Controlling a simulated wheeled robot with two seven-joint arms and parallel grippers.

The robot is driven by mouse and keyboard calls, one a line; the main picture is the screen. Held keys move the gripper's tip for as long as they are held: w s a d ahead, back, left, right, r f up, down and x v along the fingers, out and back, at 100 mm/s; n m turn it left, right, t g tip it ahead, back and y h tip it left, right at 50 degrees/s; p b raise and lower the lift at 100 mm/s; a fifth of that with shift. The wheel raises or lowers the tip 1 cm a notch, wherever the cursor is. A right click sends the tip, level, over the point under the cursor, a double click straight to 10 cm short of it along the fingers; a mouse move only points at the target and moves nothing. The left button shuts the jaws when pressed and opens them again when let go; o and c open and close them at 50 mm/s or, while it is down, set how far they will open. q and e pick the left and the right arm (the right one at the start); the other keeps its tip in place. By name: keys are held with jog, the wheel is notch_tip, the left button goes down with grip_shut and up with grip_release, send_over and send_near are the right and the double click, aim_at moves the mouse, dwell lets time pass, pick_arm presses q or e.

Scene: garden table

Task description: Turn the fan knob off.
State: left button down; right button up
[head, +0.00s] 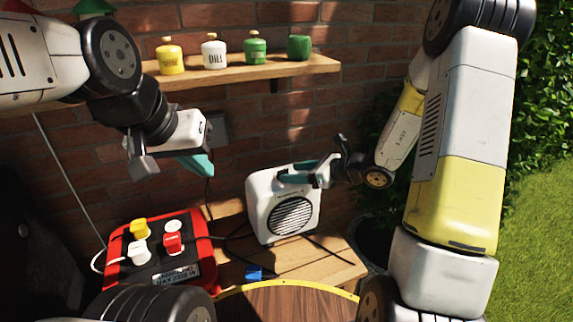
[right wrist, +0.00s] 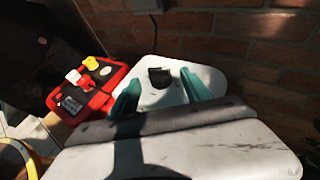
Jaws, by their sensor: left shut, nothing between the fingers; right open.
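The white fan (head: 262,205) with a round dark grille stands on the wooden bench against the brick wall. Its white top also shows in the right wrist view (right wrist: 160,97). My right gripper (head: 292,173) is at the top of the fan. In the right wrist view its open teal fingers (right wrist: 160,84) lie to either side of the knob, which they seem not to touch. My left gripper (head: 200,165) hangs shut and empty, up and left of the fan.
A red power strip (head: 206,250) with white, yellow and red plugs lies left of the fan. A small blue item (head: 253,273) and dark cables lie on the bench (head: 320,262). A shelf (head: 225,75) with several jars runs above.

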aim_at(285, 173)
jog(key=shift+x, duration=1.5)
grip_shut()
